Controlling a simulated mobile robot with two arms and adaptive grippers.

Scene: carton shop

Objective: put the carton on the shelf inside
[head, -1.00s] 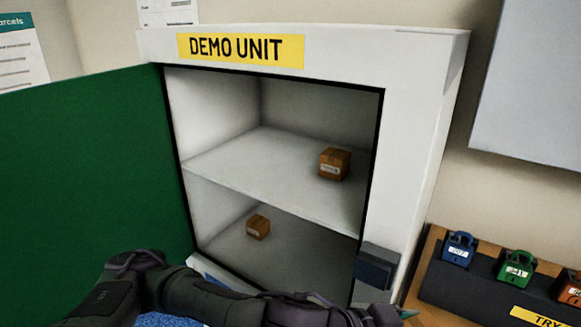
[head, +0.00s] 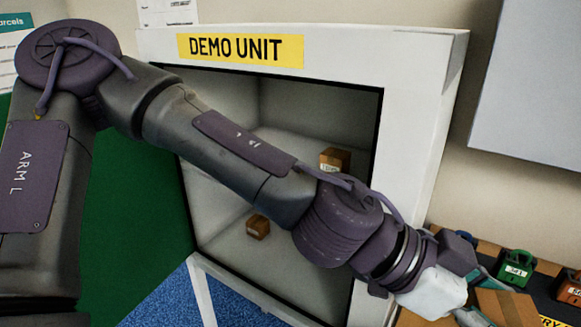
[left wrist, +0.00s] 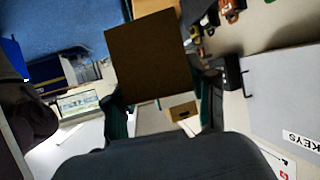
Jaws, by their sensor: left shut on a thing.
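The white cabinet labelled "DEMO UNIT" (head: 424,90) stands open, with a small brown carton (head: 335,160) on its middle shelf (head: 298,148). Another small carton (head: 258,227) sits on its floor. My left arm crosses in front of the opening and hides part of the interior. My left gripper (head: 482,298) is outside the cabinet at lower right, shut on a brown carton (head: 508,306). In the left wrist view the held carton (left wrist: 153,55) shows between the fingers. My right gripper is out of view.
The green door (head: 140,220) is swung open to the left. A green padlock (head: 516,268) and an orange padlock (head: 570,288) sit on a display at the right. A grey box (head: 530,85) is on the wall above.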

